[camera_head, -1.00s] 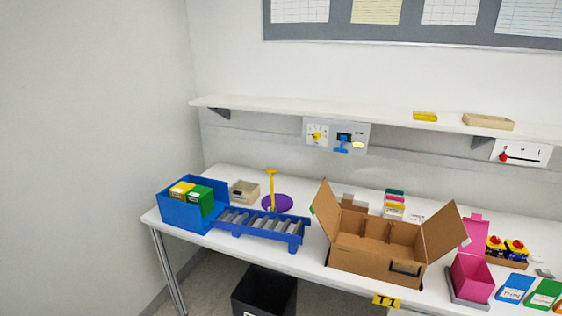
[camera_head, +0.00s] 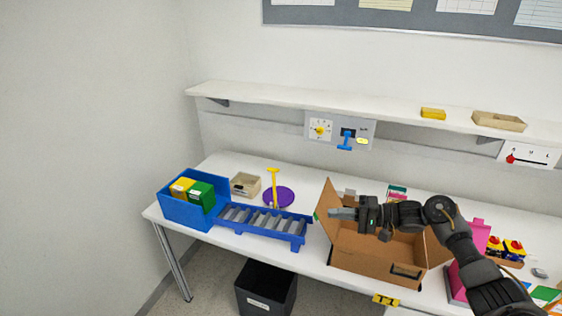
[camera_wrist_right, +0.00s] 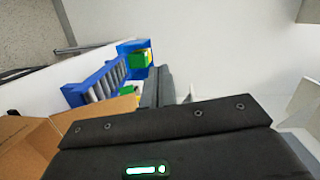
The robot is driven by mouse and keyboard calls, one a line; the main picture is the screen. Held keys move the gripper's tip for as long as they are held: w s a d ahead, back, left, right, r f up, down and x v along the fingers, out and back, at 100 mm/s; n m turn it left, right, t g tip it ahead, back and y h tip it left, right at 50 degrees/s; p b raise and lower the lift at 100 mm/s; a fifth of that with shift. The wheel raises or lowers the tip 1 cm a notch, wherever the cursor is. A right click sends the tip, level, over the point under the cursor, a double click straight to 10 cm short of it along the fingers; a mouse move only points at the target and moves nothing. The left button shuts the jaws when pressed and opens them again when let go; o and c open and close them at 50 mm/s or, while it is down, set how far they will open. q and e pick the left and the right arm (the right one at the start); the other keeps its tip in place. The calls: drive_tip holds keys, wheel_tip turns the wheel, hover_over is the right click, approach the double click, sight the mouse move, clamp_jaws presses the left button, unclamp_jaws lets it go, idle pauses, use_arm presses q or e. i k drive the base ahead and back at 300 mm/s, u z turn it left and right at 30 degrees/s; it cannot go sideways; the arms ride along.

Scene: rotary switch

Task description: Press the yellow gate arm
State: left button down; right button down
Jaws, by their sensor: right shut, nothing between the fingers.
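The yellow gate arm (camera_head: 273,184) stands upright by the purple disc (camera_head: 281,197), just behind the blue roller conveyor. Its top has a short crossbar. My right gripper (camera_head: 332,213) reaches in from the right over the open cardboard box, with its fingers pointing left toward the gate arm. It is shut and empty, and a clear gap lies between its fingertips and the gate arm. In the right wrist view the gripper fingers (camera_wrist_right: 157,87) point up the picture toward the blue conveyor (camera_wrist_right: 98,83). My left gripper is not in view.
A blue bin (camera_head: 183,210) with yellow and green boxes stands left of the conveyor (camera_head: 262,226). A beige tray (camera_head: 245,184) sits behind it. The cardboard box (camera_head: 365,251) has raised flaps below my right arm. A shelf (camera_head: 340,104) and wall switch panel (camera_head: 340,130) are above.

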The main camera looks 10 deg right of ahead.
sight(273, 170)
drive_tip(key=i, duration=1.1)
